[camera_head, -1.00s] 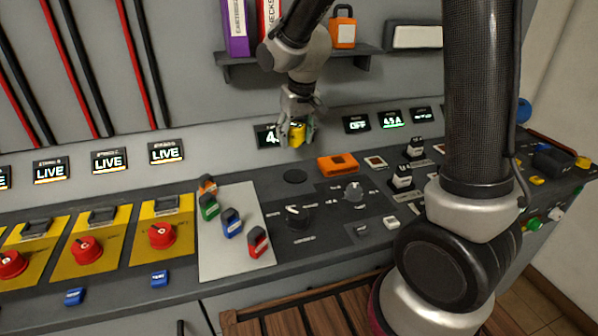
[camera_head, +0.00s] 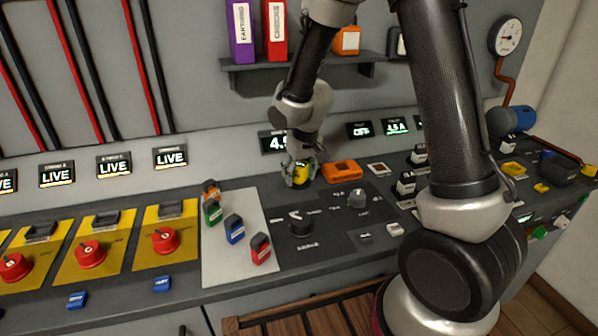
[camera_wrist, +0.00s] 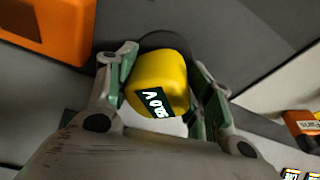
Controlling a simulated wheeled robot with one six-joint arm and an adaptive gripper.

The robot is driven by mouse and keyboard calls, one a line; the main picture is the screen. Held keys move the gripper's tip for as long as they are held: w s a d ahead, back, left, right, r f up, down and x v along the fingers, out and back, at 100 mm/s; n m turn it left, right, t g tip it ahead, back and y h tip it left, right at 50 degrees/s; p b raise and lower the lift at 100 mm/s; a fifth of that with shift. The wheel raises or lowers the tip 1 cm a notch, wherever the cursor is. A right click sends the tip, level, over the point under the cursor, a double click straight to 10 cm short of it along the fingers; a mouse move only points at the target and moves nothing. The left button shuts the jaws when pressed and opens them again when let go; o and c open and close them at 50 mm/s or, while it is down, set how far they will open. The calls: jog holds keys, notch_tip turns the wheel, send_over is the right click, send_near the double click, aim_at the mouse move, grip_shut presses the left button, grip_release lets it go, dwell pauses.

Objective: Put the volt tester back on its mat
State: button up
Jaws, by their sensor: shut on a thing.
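The volt tester (camera_head: 301,168) is a small yellow block with a dark label. My gripper (camera_head: 300,178) is shut on it, low over the dark console left of the orange device. In the wrist view the tester (camera_wrist: 162,82) sits between the two green-padded fingers (camera_wrist: 160,95), its label turned to the camera. A dark round mat (camera_wrist: 165,41) shows as an arc just beyond the tester; the rest is hidden behind it. In the head view my gripper covers the mat. I cannot tell whether the tester touches it.
An orange device (camera_head: 342,172) stands close to the right of my gripper; it also fills the wrist view's upper left (camera_wrist: 45,28). A pale board (camera_head: 237,262) with several coloured blocks lies at the left front. Knobs (camera_head: 301,224) stand in front. A shelf (camera_head: 300,72) hangs above.

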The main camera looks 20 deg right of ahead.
jog(key=shift+f, duration=0.15)
jog(key=o, duration=0.9)
jog(key=a+v, duration=0.1)
jog(key=v, duration=1.1)
jog(key=s+d+r, duration=0.3)
jog(key=s+d, duration=0.2)
jog(key=s, duration=0.3)
jog(key=s+d+r+m, duration=0.1)
jog(key=s+d+r, duration=0.3)
jog(key=s, duration=0.4)
jog(key=s+d+r+m+t, duration=0.1)
jog(key=s+d+r, duration=0.2)
jog(key=s+d, duration=0.3)
jog(key=shift+s+r+h, duration=0.3)
jog(key=shift+s+r, duration=0.05)
jog(key=shift+s, duration=0.55)
jog(key=shift+d, duration=0.15)
